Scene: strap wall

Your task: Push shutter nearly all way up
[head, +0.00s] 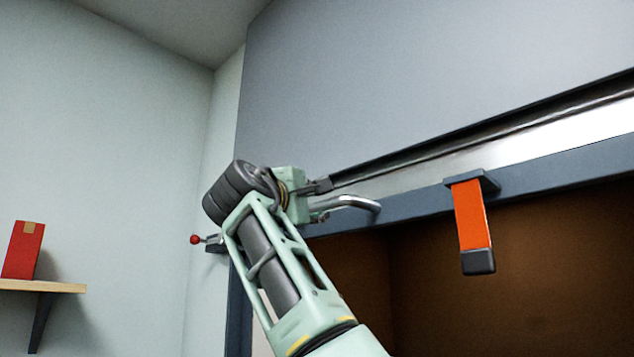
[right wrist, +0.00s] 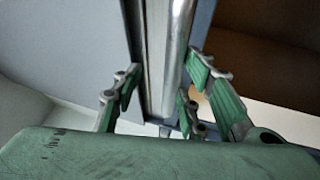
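The shutter shows in the head view as a large grey panel (head: 420,75) across the upper right, with a dark slot and a bright metal rail (head: 540,137) along its lower edge. A bent silver handle (head: 352,202) sticks out by the rail's left end. My right gripper (head: 322,198) is at this end, partly hidden by its own arm. In the right wrist view its green fingers (right wrist: 162,85) stand apart on both sides of a metal bar (right wrist: 177,60). I cannot tell whether they touch it. My left gripper is not in view.
An orange strap (head: 470,215) with a dark end hangs below the rail from a blue-grey beam (head: 410,206). The brown opening below is empty where visible. A red-knobbed lever (head: 196,239) is on the wall at left. A red box (head: 23,250) stands on a wooden shelf (head: 45,286).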

